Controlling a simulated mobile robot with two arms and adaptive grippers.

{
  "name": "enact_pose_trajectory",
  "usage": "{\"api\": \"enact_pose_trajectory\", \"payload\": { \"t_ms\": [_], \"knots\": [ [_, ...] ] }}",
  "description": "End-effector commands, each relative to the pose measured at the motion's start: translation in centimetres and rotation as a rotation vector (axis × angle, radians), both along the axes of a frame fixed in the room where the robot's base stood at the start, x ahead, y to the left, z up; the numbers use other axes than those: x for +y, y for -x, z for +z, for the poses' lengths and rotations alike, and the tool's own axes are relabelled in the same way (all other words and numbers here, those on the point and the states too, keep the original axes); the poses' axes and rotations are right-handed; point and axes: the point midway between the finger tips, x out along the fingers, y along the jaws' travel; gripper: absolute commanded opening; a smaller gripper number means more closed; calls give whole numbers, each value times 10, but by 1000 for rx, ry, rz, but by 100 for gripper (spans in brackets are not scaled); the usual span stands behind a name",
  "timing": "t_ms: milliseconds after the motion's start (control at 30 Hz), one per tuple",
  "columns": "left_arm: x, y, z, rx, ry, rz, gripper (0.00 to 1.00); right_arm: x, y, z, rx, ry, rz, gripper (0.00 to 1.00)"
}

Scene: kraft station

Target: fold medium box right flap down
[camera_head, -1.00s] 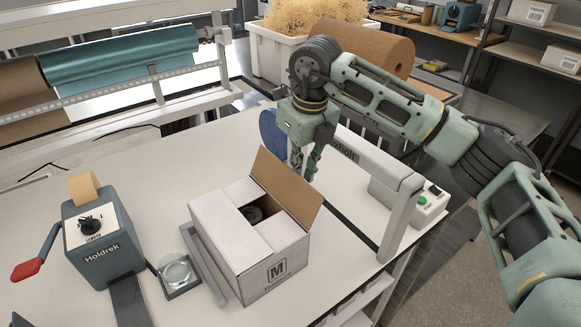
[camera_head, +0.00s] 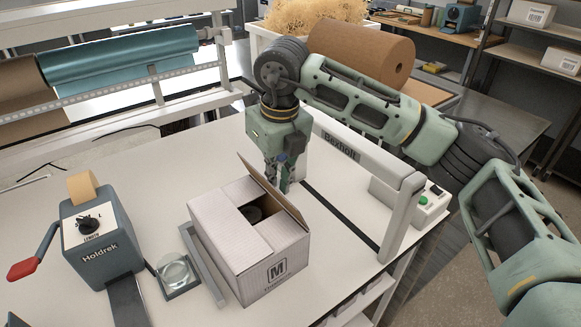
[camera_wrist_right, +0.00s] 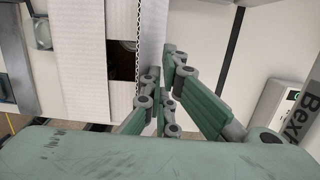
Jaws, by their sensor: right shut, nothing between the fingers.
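The medium box (camera_head: 235,255) is white outside with brown inside and stands on the table. Its other top flaps lie folded in, leaving an opening with a dark round item (camera_head: 254,213) inside. In the right wrist view the flap (camera_wrist_right: 152,45) is a white strip beside the fingers. My right gripper (camera_head: 279,183) is shut and empty, pointing down on the outer side of the flap, against or very close to it; contact is unclear. My left gripper is out of view.
A grey tape dispenser (camera_head: 100,245) with a red handle stands at left, with a small glass dish (camera_head: 174,272) beside the box. A grey arch-shaped sealer (camera_head: 375,170) stands to the right. A brown paper roll (camera_head: 365,55) is behind.

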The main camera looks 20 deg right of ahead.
Motion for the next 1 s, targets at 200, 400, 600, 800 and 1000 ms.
{"api": "enact_pose_trajectory", "payload": {
  "t_ms": [200,400,600,800,1000],
  "knots": [
    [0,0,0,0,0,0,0,0,0,0,0,0,0,0],
    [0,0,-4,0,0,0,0,6,2,-3,0,0,1,0],
    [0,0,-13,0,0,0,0,21,8,-10,0,0,3,0],
    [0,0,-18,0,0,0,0,33,13,-14,0,0,1,0],
    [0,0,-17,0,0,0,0,33,13,-13,0,0,0,0]
  ]
}}
